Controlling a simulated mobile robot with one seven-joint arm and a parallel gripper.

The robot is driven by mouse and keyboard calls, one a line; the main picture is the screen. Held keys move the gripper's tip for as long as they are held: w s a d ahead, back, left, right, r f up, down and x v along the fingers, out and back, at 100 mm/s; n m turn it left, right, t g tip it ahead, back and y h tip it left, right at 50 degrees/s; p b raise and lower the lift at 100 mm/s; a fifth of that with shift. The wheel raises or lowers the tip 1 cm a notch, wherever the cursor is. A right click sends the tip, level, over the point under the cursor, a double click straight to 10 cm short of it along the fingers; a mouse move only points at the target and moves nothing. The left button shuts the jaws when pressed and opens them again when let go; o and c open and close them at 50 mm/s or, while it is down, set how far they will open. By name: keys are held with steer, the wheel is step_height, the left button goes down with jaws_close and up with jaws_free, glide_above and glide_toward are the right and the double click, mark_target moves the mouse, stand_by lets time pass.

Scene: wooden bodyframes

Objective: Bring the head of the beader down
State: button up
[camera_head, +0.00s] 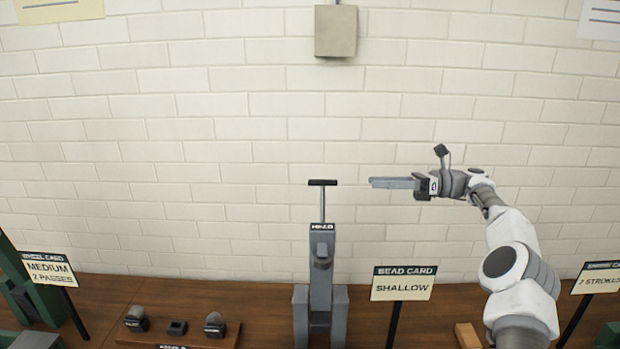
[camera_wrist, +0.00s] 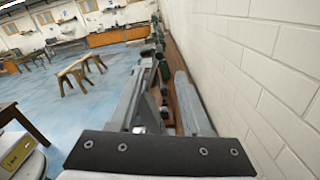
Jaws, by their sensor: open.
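The beader (camera_head: 322,285) is a grey upright machine standing on the bench in the middle of the head view. Its head (camera_head: 322,245) is the upper grey part, and a dark T-handle (camera_head: 323,183) stands above it on a thin rod. My gripper (camera_head: 374,183) is to the right of the T-handle, at about its height in the picture, pointing left and apart from it. In the wrist view, my gripper (camera_wrist: 165,78) shows two separated fingers with nothing held. I cannot clearly pick out the beader between them there.
The bead card (camera_head: 403,284), reading "SHALLOW", stands right of the beader. A tray (camera_head: 180,338) with several small dark-based parts is on the left, near a wheel card (camera_head: 49,270). A white brick wall (camera_head: 200,150) runs behind the wooden bench (camera_head: 260,300).

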mark_target(310, 182)
steer(key=a+p, duration=0.1)
steer(key=a, duration=1.6)
steer(key=shift+s+a+p, duration=0.1)
steer(key=shift+a+p, duration=0.05)
steer(key=shift+p, duration=0.25)
jaws_close()
stand_by(0.6)
